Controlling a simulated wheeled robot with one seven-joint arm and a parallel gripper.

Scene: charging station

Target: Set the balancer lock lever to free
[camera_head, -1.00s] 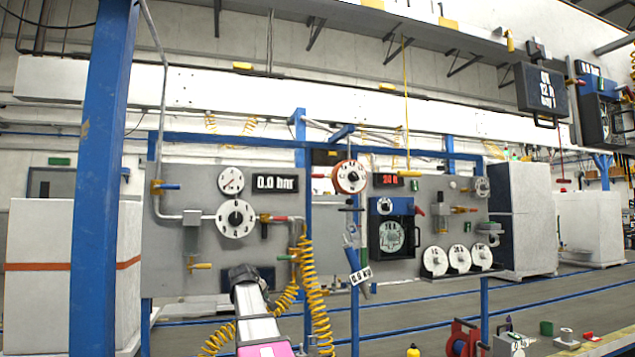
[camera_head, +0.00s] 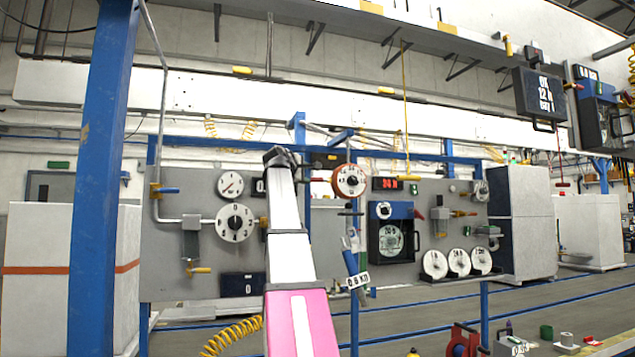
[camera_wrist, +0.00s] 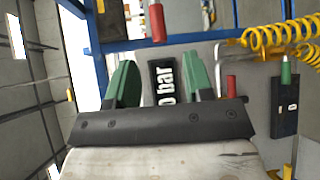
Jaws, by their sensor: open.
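A round orange-rimmed balancer dial (camera_head: 349,181) hangs at the middle of the panel. A short red handle (camera_head: 319,180) sticks out on its left; I cannot tell for certain that it is the lock lever, or read its setting. A blue tool (camera_head: 351,265) with a small weight tag hangs below the dial. The dark end of my gripper (camera_head: 281,157) is raised left of the dial, in front of the panel; its fingers are hidden there. In the wrist view, my gripper (camera_wrist: 160,82) has its two green fingers apart, with nothing between them. A red handle (camera_wrist: 157,22) shows beyond them.
A bar display (camera_wrist: 163,82) is on the panel behind the fingers. A second red handle (camera_wrist: 231,85) and yellow coiled hose (camera_wrist: 280,38) lie to the right in the wrist view. A blue post (camera_head: 100,180) stands at the left. A blue-cased gauge (camera_head: 391,232) is right of the tool.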

